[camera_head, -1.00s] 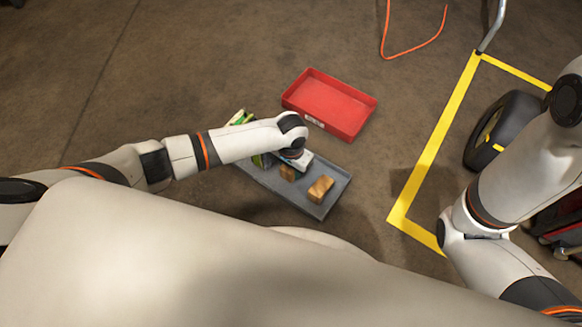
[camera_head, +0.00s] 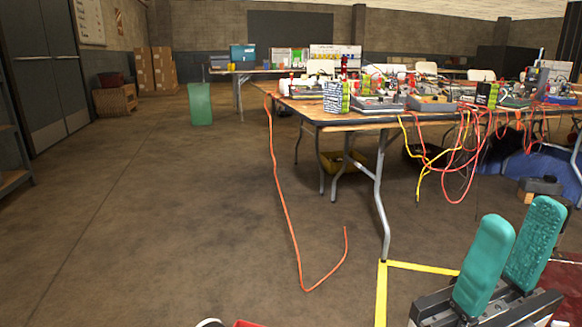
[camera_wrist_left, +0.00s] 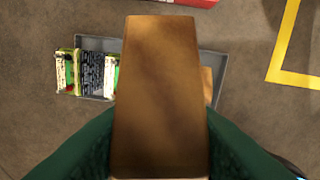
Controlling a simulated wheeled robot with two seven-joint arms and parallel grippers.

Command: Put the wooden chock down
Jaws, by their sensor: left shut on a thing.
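The wooden chock (camera_wrist_left: 160,80) is a brown block that fills the middle of the left wrist view. My left gripper (camera_wrist_left: 160,122) is shut on it, with one dark green finger on each side. The grey tray (camera_wrist_left: 100,43) lies below and behind the chock, partly hidden by it. Another wooden piece (camera_wrist_left: 207,84) shows on the tray just right of the chock. I cannot tell the gap between the held chock and the tray. My right gripper (camera_head: 518,218) shows at the lower right of the head view, its teal fingers apart and nothing visible between them.
Green, black and white items (camera_wrist_left: 68,72) sit at the tray's left end. A red bin (camera_wrist_left: 190,2) lies beyond the tray. Yellow floor tape (camera_wrist_left: 285,42) runs at the right. A cluttered table (camera_head: 350,119) stands ahead, with an orange cable (camera_head: 281,190) on the floor before it.

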